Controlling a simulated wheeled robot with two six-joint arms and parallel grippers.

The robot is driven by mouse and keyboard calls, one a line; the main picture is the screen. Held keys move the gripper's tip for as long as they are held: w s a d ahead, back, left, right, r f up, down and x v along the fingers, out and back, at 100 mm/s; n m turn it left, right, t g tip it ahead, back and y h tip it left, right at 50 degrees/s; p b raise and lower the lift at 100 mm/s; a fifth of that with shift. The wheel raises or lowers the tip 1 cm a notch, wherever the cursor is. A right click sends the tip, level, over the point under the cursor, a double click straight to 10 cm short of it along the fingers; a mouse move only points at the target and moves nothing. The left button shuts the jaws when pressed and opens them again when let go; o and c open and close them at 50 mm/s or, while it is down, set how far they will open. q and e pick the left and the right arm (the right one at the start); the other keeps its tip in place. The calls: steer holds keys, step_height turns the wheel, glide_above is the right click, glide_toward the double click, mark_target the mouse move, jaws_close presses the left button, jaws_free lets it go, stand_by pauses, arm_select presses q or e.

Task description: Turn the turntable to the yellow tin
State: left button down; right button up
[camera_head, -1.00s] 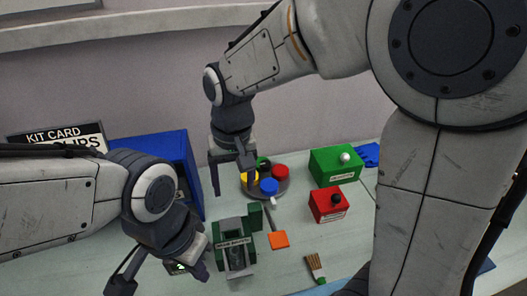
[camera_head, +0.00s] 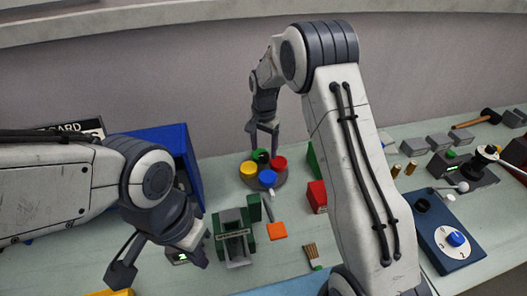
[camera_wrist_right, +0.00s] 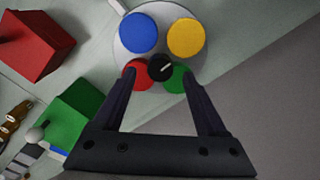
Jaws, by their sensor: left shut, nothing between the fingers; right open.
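The grey turntable (camera_head: 282,179) stands at the back of the bench. It carries a yellow tin (camera_head: 249,169), a blue tin (camera_head: 267,178), a red tin (camera_head: 279,163) and a green tin, mostly hidden here but clear in the right wrist view (camera_wrist_right: 179,79). A black knob with a white mark (camera_wrist_right: 161,67) sits among the tins. My right gripper (camera_head: 263,145) is open over the turntable, pointing down. In the right wrist view its fingertips lie either side of the knob, near the red and green tins; contact is unclear. My left gripper (camera_head: 202,262) is shut and empty at the front left.
A red box (camera_head: 317,196) and a partly hidden green box (camera_wrist_right: 76,108) stand right of the turntable. A green stand (camera_head: 234,240), an orange square (camera_head: 277,231) and a brush (camera_head: 312,255) lie in front. A blue bin (camera_head: 185,160) is at left.

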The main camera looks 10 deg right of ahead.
mark_target(264, 163)
steer(key=shift+f, duration=1.4)
jaws_close()
steer(key=shift+r, duration=0.1)
